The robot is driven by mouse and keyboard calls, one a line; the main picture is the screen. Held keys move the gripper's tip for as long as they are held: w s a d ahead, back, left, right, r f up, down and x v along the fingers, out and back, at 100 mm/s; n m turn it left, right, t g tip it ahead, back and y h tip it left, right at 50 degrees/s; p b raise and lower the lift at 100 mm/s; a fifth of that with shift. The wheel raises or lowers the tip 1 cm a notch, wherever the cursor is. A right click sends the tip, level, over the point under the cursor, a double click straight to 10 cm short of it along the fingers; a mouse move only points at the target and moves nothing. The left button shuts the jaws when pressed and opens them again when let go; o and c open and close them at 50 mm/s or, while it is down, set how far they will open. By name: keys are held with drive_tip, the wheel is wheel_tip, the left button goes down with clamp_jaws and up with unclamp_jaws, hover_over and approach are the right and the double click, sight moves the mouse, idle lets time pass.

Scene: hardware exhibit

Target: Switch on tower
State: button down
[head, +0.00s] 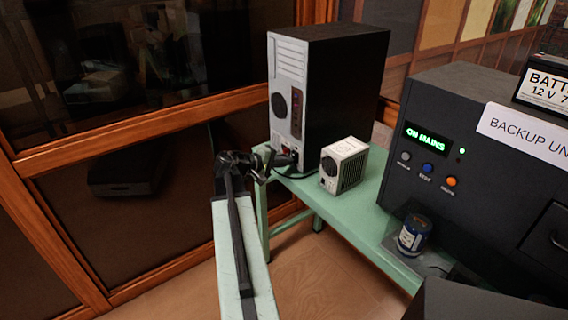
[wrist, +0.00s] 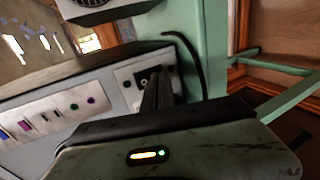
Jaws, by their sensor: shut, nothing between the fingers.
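The computer tower (head: 345,85), black-sided with a pale rear panel, stands upright on the far end of the green table in the head view. Its rear panel (wrist: 70,110) fills the left of the wrist view, with coloured ports and a pale plate (wrist: 128,88) carrying a small black fitting. My gripper (head: 290,158) is at the lower part of this panel. In the wrist view its dark fingers (wrist: 157,90) are closed together, empty, and overlap the plate's black fitting. I cannot tell whether they touch it, and the switch position is not readable.
A small white fan box (head: 344,163) stands right of the tower on the green table (head: 375,205). A dark backup unit (head: 465,160) and a blue-labelled can (head: 414,235) are farther right. A black cable (wrist: 192,58) curves beside the plate. Wood-framed glass (head: 130,125) lies left.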

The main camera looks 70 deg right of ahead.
drive_tip(key=shift+s+d+f+b, duration=0.1)
drive_tip(key=shift+s+f+b, duration=0.1)
drive_tip(key=shift+b, duration=0.3)
drive_tip(key=shift+w+r, duration=0.15)
drive_tip(key=shift+r, duration=0.1)
drive_tip(key=shift+r+p, duration=0.75)
drive_tip(key=shift+p, duration=0.25)
drive_tip(key=p+v, duration=0.4)
drive_tip(key=v, duration=1)
drive_tip(key=shift+p, duration=0.35)
